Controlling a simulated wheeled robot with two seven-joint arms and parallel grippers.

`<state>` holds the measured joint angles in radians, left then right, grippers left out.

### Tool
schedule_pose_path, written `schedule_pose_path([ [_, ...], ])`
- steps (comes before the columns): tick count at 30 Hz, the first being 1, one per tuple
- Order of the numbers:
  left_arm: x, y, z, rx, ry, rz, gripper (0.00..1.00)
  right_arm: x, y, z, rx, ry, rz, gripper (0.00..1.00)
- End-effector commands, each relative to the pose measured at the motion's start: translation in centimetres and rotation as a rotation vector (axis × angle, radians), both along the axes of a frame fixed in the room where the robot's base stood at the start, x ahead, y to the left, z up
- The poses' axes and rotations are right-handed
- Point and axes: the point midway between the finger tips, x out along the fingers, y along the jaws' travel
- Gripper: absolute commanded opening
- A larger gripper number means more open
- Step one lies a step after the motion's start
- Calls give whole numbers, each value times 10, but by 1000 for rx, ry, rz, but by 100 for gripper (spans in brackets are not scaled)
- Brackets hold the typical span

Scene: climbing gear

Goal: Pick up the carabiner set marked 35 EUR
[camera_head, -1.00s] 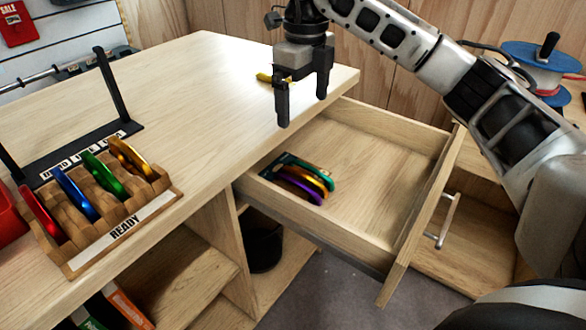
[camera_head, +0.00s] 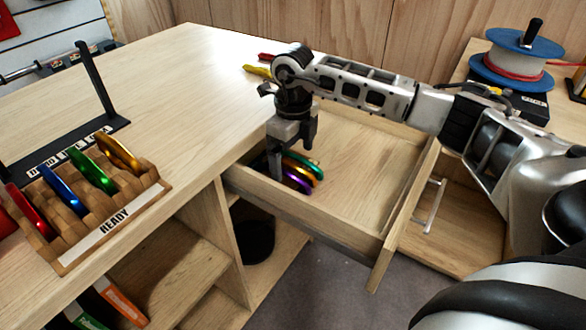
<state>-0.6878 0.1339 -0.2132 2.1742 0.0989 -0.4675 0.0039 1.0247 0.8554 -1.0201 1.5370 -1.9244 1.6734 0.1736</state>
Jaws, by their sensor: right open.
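A set of carabiners in purple, gold and green (camera_head: 303,170) lies in the open drawer (camera_head: 350,206), near its left front corner. No price mark is legible on it. My right gripper (camera_head: 290,168) points down over the set with its jaws open. Its fingers reach to about the height of the set and hide its left part. I cannot tell whether they touch it. My left gripper is not in view.
A wooden rack marked READY (camera_head: 112,219) holds red, blue, green and gold carabiners on the counter at left. A black stand (camera_head: 95,95) rises behind it. The drawer's right part is empty. A cord spool (camera_head: 515,60) stands at the back right.

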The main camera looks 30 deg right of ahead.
Motion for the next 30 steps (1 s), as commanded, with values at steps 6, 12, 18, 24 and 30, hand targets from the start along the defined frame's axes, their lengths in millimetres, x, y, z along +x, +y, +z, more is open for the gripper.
schedule_pose_path([
  [6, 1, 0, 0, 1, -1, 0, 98, 0, 0, -7, 0, -1, 1, 98],
  [12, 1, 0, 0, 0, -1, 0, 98, 0, 0, -7, 0, -1, 1, 98],
  [18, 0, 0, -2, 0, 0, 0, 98, 0, 0, -9, 0, -1, 1, 98],
  [24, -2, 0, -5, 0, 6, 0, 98, 0, 0, -12, 1, -1, 1, 98],
  [30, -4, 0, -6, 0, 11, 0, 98, 0, 0, -12, 1, -1, 1, 98],
])
